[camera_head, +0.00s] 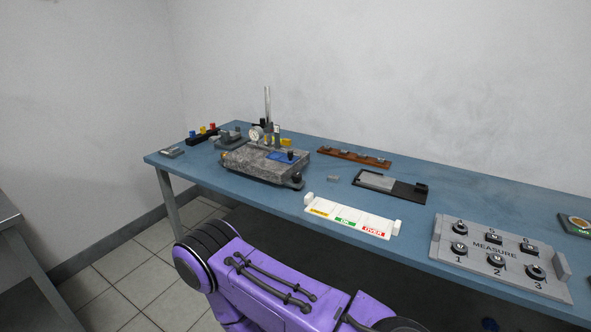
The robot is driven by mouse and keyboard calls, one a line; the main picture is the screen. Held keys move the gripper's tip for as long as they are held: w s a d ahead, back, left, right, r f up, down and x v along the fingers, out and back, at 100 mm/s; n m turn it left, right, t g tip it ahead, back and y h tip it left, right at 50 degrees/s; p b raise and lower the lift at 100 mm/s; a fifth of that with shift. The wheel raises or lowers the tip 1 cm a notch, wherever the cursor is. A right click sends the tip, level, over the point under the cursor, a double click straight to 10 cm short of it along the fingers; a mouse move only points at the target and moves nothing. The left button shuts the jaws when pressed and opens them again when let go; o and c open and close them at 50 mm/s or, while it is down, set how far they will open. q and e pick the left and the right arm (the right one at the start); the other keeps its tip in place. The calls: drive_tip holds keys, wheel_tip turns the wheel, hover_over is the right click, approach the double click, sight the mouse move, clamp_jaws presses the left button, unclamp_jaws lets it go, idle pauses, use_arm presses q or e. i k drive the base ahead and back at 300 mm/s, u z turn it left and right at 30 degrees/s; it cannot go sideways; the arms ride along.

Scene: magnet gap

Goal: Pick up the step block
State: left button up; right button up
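I cannot tell for sure which thing is the step block. A small grey block (333,179) lies by itself on the blue table (440,190), between the granite plate and the black tray; it is too small to make out steps. A grey piece (377,182) lies in the black tray (408,192). Another small grey item (171,152) lies at the table's far left corner. Neither of my grippers shows. A purple arm link of mine fills the lower middle, in front of the table.
A granite plate (250,166) with a dial gauge stand (268,110) stands left of centre. A white strip with coloured labels (340,216) lies at the front edge. A grey MEASURE rack (480,262) holds several round parts at right. A brown rack (350,157) lies behind.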

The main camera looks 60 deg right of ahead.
sight(335, 179)
drive_tip(key=i, duration=0.7)
drive_tip(key=z, duration=2.9)
